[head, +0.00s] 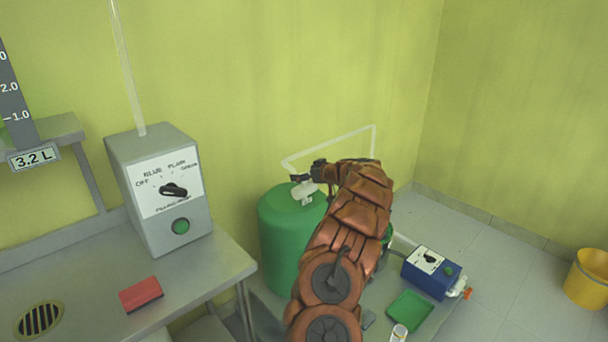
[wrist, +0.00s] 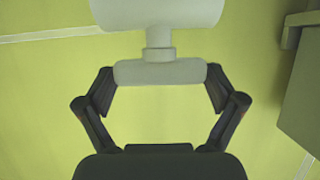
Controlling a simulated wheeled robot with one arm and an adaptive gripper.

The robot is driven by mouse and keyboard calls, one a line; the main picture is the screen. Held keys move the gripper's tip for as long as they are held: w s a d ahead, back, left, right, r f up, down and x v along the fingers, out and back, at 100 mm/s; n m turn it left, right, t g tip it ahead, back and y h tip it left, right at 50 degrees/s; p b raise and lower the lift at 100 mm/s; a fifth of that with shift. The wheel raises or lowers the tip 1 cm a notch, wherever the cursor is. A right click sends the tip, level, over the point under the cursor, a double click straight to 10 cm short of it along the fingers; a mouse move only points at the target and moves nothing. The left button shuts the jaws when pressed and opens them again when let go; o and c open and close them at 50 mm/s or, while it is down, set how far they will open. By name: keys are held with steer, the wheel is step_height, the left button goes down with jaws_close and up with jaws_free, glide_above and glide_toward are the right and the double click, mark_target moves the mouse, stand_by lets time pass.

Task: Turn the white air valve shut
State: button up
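The white air valve (wrist: 158,38) fills the top of the wrist view, with a short stem and a white crossbar handle (wrist: 160,73) below its body. In the head view the white valve (head: 304,191) sits at the top of the green tank (head: 285,232). My gripper (wrist: 160,88) is spread wide, one finger beside each end of the handle. The fingertips are very close to the handle ends; contact is not clear. In the head view my gripper (head: 308,175) is at the valve, and my arm hides part of the tank.
A thin white pipe (head: 335,142) runs along the wall behind the valve. A grey switch box (head: 160,190) and a red block (head: 141,294) are on the metal table at left. A blue box (head: 430,272) and a green tray (head: 409,311) lie right of my arm.

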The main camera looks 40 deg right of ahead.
steer(key=c, duration=0.6)
steer(key=shift+c, duration=0.2)
